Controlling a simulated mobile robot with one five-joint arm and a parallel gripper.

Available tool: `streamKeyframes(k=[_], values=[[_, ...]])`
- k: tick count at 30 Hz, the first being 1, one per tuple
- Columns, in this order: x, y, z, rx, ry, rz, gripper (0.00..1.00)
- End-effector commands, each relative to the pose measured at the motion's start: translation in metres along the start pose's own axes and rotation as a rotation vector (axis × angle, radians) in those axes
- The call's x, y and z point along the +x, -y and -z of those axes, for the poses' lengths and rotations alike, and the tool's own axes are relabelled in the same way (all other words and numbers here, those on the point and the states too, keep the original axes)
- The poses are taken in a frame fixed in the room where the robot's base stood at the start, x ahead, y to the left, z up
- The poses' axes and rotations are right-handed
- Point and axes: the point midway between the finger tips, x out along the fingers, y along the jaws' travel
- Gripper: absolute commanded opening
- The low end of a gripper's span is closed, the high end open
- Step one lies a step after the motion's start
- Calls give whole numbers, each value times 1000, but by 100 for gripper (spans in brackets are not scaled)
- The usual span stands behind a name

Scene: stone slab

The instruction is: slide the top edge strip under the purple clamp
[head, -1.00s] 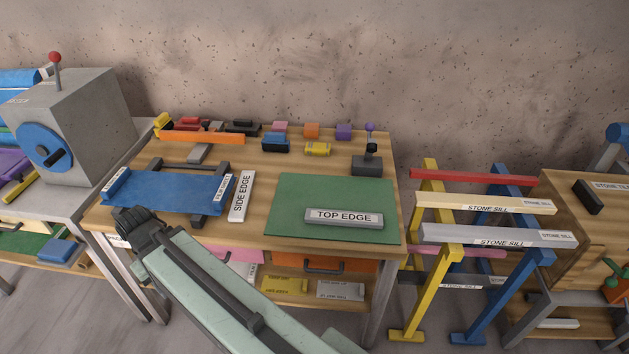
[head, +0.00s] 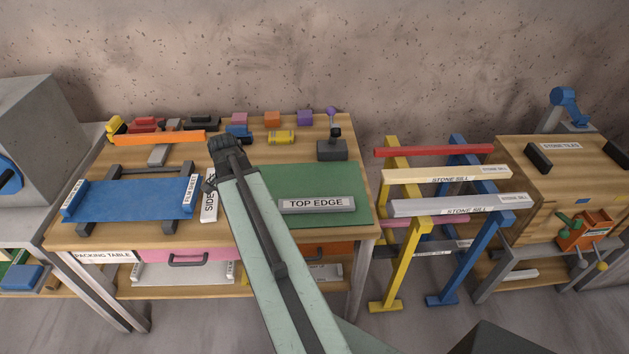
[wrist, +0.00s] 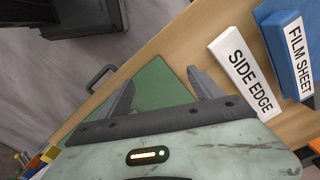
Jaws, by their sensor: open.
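The top edge strip (head: 316,205) is a grey bar labelled TOP EDGE, lying flat near the front edge of a green mat (head: 300,180). The purple clamp (head: 331,112) has a purple ball knob above a dark base block (head: 332,150), behind the mat at the table's back right. The strip lies apart from it, in front. My gripper (head: 224,158) is above the table, left of both. In the wrist view my gripper (wrist: 163,92) is open and empty, with green mat between its fingers.
A white SIDE EDGE strip (head: 209,200) and blue film sheet (head: 130,199) lie left of the mat. Small coloured blocks and a yellow roll (head: 280,137) line the back. A rack of stone sills (head: 450,176) stands to the right.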

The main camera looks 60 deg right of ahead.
Motion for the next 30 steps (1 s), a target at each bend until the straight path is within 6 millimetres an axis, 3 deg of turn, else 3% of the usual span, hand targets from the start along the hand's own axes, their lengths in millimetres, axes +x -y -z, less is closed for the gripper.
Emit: streamKeyframes(k=[1, 3, 6, 9, 12, 15, 24, 30], values=[[-9, -26, 37, 177, 0, 0, 75], [-14, -64, 78, 425, 0, 0, 75], [-20, -115, 123, 725, 0, 0, 75], [-23, -155, 151, 942, 0, 0, 75], [-25, -178, 165, 1068, 0, 0, 75], [-25, -187, 170, 1118, 0, 0, 75], [-24, -187, 169, 1119, 0, 0, 75], [-8, -186, 169, 1118, 0, 0, 75]])
